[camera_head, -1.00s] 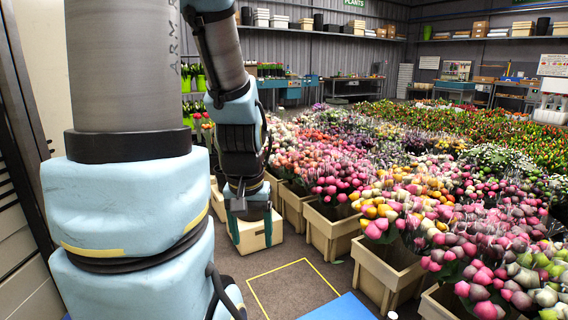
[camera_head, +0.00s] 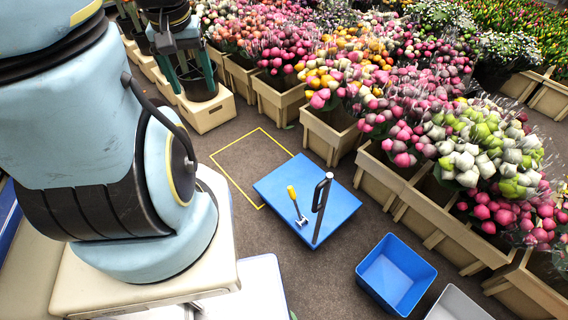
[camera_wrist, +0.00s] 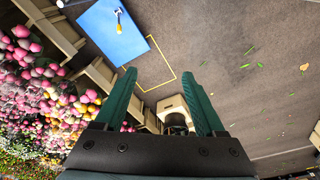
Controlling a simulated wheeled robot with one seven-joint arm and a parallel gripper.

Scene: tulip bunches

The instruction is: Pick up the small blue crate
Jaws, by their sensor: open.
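The small blue crate (camera_head: 396,274) stands on the floor at the lower right of the head view. It looks empty, and I cannot make it out in the wrist view. My gripper (camera_head: 196,82) is at the upper left of the head view, far from the crate, in front of a beige box. In the wrist view the two green fingers of my gripper (camera_wrist: 160,95) are spread apart with nothing between them.
A blue platform (camera_head: 300,200) with a yellow-handled tool (camera_head: 296,204) and an upright post lies left of the crate. Wooden planters (camera_head: 330,138) of tulip bunches line the right side. A grey bin (camera_head: 456,304) stands next to the crate. A yellow floor outline (camera_head: 232,187) encloses bare floor.

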